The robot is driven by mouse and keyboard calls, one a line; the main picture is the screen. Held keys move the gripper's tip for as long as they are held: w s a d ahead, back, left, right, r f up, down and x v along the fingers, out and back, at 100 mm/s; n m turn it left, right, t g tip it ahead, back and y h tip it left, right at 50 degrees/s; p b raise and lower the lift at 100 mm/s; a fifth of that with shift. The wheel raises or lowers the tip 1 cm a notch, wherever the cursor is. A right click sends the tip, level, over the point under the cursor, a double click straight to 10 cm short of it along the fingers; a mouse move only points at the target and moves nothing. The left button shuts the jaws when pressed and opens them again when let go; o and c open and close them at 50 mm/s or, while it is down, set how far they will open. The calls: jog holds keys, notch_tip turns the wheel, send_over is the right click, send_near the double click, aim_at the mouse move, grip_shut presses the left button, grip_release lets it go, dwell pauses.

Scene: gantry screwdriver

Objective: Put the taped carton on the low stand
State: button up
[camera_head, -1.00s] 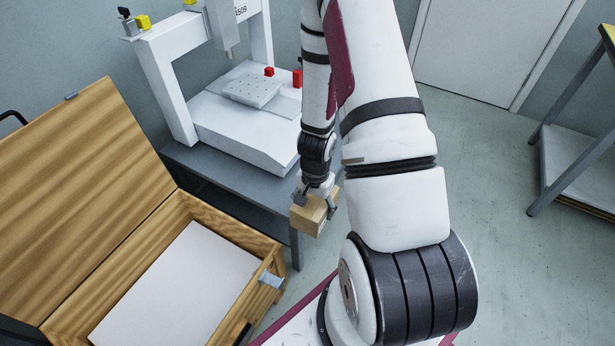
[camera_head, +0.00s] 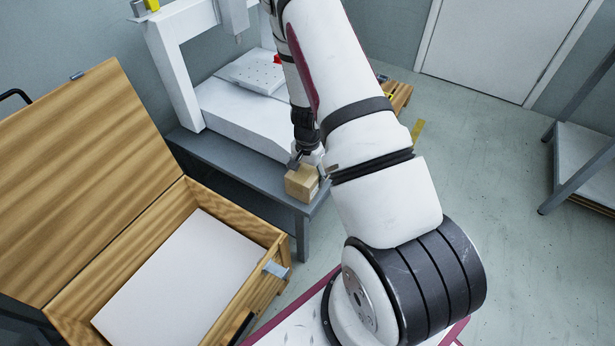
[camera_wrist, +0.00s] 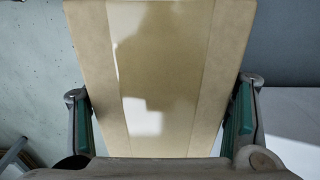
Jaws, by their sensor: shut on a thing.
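The taped carton (camera_head: 301,184) is a small tan box in the head view, over or beside the front right corner of the grey table (camera_head: 245,180). I cannot tell whether it touches the table. My gripper (camera_head: 308,163) is shut on the carton from above. In the wrist view the carton (camera_wrist: 165,75) fills the middle, with a paler tape strip along it and a finger pad at each side. A low wooden piece (camera_head: 401,97) shows partly behind my arm; I cannot tell whether it is the low stand.
A white gantry machine (camera_head: 177,75) stands on the grey table. An open wooden chest (camera_head: 235,228) with a white panel (camera_head: 180,285) inside is at the left. A grey-framed shelf (camera_head: 585,150) is at the right. The floor (camera_head: 480,150) between is clear.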

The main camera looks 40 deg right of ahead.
jog(key=o, duration=1.3)
jog(key=shift+f, duration=0.1)
